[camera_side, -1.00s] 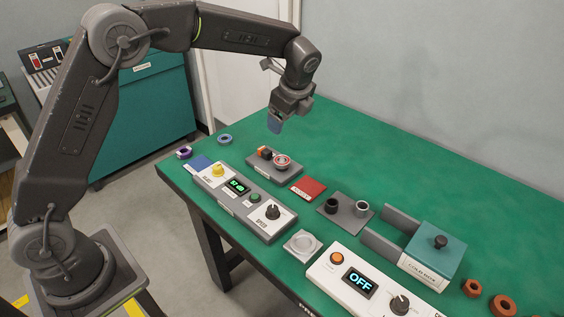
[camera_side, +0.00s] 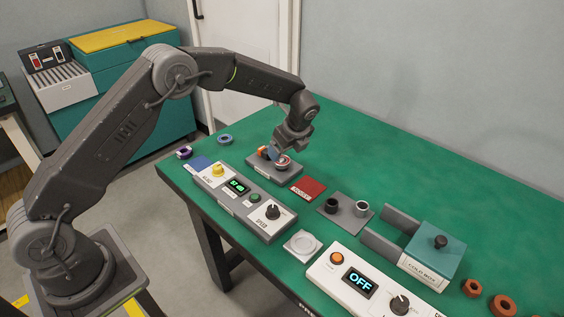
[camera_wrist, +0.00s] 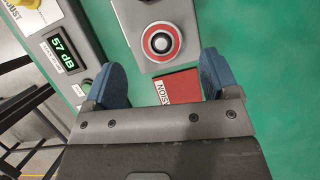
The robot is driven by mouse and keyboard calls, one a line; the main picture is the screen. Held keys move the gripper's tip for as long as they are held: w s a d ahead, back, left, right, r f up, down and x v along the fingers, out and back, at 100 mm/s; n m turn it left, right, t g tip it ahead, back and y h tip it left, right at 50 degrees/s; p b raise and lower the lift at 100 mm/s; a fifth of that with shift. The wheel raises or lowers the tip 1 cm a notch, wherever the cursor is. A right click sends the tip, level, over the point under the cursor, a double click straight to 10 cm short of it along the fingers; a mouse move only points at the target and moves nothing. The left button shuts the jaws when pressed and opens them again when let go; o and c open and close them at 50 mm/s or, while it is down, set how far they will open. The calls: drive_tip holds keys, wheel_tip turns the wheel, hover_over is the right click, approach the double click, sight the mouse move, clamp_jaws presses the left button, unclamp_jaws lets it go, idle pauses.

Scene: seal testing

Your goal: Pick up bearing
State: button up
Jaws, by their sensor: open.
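A round part with a red ring, pale metal band and dark centre, which looks like the bearing (camera_wrist: 161,42), sits on a grey block (camera_wrist: 133,20). In the side view the bearing (camera_side: 284,164) shows low on the right part of that block, partly hidden by my gripper (camera_side: 277,154). My gripper is open, with its blue fingers just above the block. In the wrist view my gripper (camera_wrist: 163,66) has its fingers apart to either side, with the bearing between and slightly beyond their tips. I cannot tell whether a finger touches it. Nothing is held.
An orange part (camera_side: 262,151) is on the block's left side. A red labelled card (camera_side: 308,189) lies beside the block, and a control box with a 57 dB display (camera_wrist: 63,44) stands close by. Blue (camera_side: 225,139) and purple (camera_side: 184,152) rings lie left. The table behind is clear.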

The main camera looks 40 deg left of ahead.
sight(280, 160)
drive_tip(key=x, duration=0.5)
drive_tip(key=shift+d, duration=0.1)
drive_tip(key=c, duration=1.1)
drive_tip(key=shift+r, duration=0.55)
drive_tip(key=shift+c, duration=0.2)
drive_tip(key=r, duration=0.2)
drive_tip(key=a+r, duration=0.1)
drive_tip(key=r, duration=0.1)
drive_tip(key=shift+s, duration=0.2)
drive_tip(key=s+a+r, duration=0.5)
drive_tip(key=a+r, duration=0.3)
drive_tip(key=a, duration=0.1)
drive_tip(key=shift+s+r, duration=0.3)
drive_tip(key=shift+r, duration=0.05)
drive_tip(key=shift+r, duration=0.15)
